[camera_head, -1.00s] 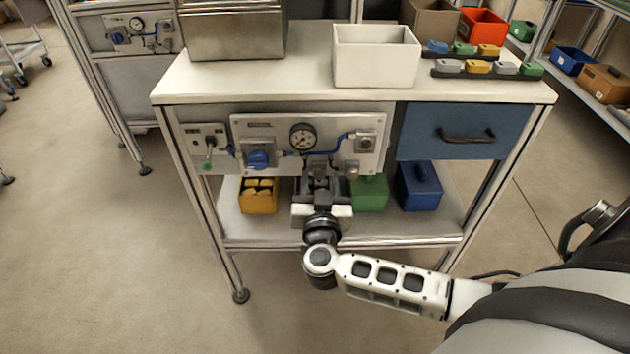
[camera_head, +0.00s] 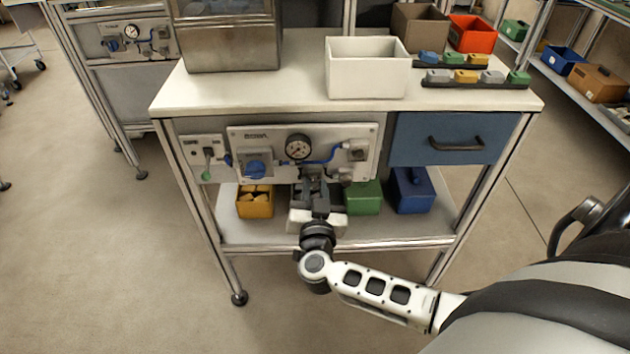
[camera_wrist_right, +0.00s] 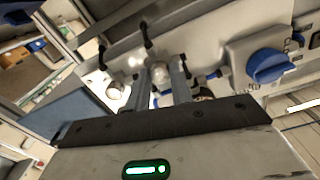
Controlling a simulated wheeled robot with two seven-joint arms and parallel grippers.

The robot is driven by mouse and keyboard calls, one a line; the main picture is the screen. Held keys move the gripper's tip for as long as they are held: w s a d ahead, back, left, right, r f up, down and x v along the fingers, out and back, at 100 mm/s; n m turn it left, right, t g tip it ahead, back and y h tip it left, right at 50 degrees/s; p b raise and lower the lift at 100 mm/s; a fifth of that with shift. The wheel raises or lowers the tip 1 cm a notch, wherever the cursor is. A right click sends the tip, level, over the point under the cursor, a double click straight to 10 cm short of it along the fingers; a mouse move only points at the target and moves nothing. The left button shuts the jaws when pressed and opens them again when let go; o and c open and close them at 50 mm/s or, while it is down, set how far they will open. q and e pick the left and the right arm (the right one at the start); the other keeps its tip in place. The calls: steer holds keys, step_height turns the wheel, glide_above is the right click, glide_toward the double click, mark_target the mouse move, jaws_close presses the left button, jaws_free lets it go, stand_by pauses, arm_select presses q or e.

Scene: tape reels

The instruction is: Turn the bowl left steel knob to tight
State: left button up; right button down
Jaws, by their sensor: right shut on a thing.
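A grey-white panel (camera_head: 365,133) on the bench front carries a round gauge (camera_head: 298,147), a blue knob (camera_head: 256,169) and small steel knobs along its lower edge. My right gripper (camera_head: 312,177) reaches the panel just below the gauge. In the right wrist view its fingers (camera_wrist_right: 163,75) are closed around a small bright steel knob, mostly hidden between them. A second steel knob (camera_wrist_right: 115,91) stands free beside the fingers, and the blue knob (camera_wrist_right: 268,66) is on the other side. The held knob's pointer or marking is not visible. My left gripper is not in view.
Yellow (camera_head: 255,204), green (camera_head: 364,199) and blue (camera_head: 412,192) bins stand on the lower shelf. A white bin (camera_head: 367,70) is on the bench top.

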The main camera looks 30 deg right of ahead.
steer(key=m+p, duration=0.1)
steer(key=m, duration=0.2)
steer(key=shift+s+f, duration=0.1)
steer(key=m, duration=0.5)
steer(key=shift+a, duration=0.1)
stand_by(0.3)
steer(key=c, duration=1.2)
jaws_free()
steer(key=shift+c, duration=0.2)
steer(key=v, duration=0.7)
steer(key=shift+s, duration=0.2)
steer(key=shift+a, duration=0.1)
